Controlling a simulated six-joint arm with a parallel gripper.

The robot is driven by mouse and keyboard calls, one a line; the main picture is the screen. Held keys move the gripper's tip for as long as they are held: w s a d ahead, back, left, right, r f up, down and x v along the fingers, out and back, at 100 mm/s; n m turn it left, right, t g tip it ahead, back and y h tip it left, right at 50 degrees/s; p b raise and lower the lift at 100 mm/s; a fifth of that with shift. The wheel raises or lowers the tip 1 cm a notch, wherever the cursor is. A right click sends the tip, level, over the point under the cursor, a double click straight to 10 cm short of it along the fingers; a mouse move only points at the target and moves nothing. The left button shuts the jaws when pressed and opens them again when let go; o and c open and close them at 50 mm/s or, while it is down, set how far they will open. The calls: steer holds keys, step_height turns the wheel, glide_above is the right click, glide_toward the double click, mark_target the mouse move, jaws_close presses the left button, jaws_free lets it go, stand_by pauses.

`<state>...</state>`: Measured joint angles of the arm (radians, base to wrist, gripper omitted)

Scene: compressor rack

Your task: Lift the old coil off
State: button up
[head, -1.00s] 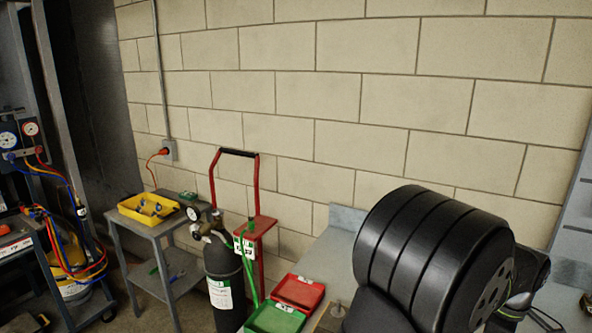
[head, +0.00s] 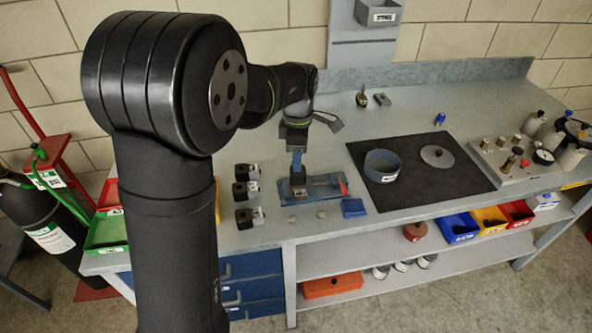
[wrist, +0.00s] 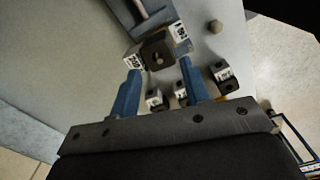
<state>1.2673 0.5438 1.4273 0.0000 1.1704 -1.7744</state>
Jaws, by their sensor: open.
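The old coil (wrist: 157,50) is a dark block with a round stem end at its centre, in the wrist view. It sits at the vise (head: 325,187) on the bench, mostly hidden behind my gripper in the head view. My gripper (head: 297,163) is above it, pointing down. In the wrist view my gripper (wrist: 159,74) is open, with one blue finger on each side of the coil. White labelled faces show beside the coil near the fingertips. I cannot tell whether the fingers touch it.
Several black coils with white labels (head: 246,190) stand left of the vise; some show in the wrist view (wrist: 222,71). A black mat (head: 420,190) with a blue-grey ring and a metal disc lies right. Green (head: 106,232) and red bins are at the left end.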

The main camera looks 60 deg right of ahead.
stand_by(0.3)
steer(key=o, duration=0.5)
steer(key=shift+c, duration=0.2)
steer(key=shift+d+r+m, duration=0.2)
steer(key=shift+r+m, duration=0.45)
steer(key=shift+m, duration=0.15)
step_height(320, 180, up, 10)
steer(key=d+m, duration=0.1)
steer(key=m, duration=1.3)
step_height(320, 180, down, 12)
steer(key=shift+w, duration=0.15)
steer(key=shift+w+f, duration=0.2)
steer(key=shift+f, duration=1.15)
steer(key=shift+w+f, duration=0.15)
steer(key=shift+f, duration=1.2)
